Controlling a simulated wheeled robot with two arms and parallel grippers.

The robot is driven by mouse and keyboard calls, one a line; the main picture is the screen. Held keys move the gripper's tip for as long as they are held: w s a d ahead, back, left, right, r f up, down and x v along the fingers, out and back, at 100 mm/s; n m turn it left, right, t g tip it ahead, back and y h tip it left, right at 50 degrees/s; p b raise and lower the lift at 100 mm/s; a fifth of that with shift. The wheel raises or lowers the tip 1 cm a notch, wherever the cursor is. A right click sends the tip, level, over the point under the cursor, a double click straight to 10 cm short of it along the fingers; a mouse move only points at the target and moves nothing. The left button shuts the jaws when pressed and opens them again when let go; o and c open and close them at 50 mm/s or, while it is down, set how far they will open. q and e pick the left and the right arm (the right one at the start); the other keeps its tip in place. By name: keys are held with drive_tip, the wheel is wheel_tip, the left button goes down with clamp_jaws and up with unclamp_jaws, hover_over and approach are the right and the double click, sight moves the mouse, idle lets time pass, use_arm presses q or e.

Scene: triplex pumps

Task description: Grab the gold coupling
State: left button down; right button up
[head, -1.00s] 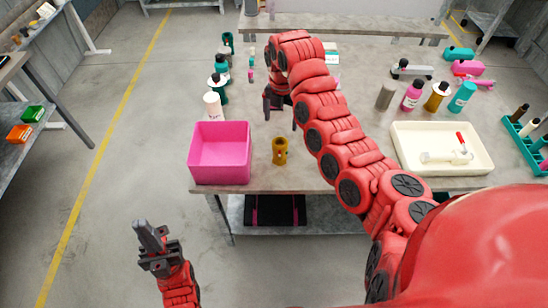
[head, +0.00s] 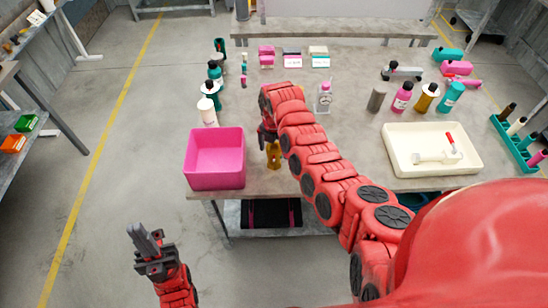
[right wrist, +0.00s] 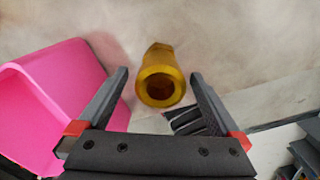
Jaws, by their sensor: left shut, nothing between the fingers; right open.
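The gold coupling (head: 274,157) stands upright near the table's front edge, to the right of the pink bin, partly hidden by my right gripper in the head view. In the right wrist view the coupling (right wrist: 161,78) shows its round open top between the tips of my right gripper (right wrist: 158,82). The gripper is open, with a gap on each side of the coupling. In the head view my right gripper (head: 268,140) is just above and around the coupling. My left gripper (head: 151,243) is shut and empty, in front of the table at the lower left.
The pink bin (head: 216,180) stands close left of the coupling. A cream tray (head: 400,165) with a white tool lies to the right. Bottles, including a white one (head: 208,111), stand behind the bin. The table's front edge is near.

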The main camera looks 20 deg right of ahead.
sight(273, 164)
drive_tip(key=shift+s+f+p, duration=0.1)
drive_tip(key=shift+f+p, duration=0.35)
drive_tip(key=shift+f, duration=2.05)
drive_tip(key=shift+c, duration=0.2)
clamp_jaws()
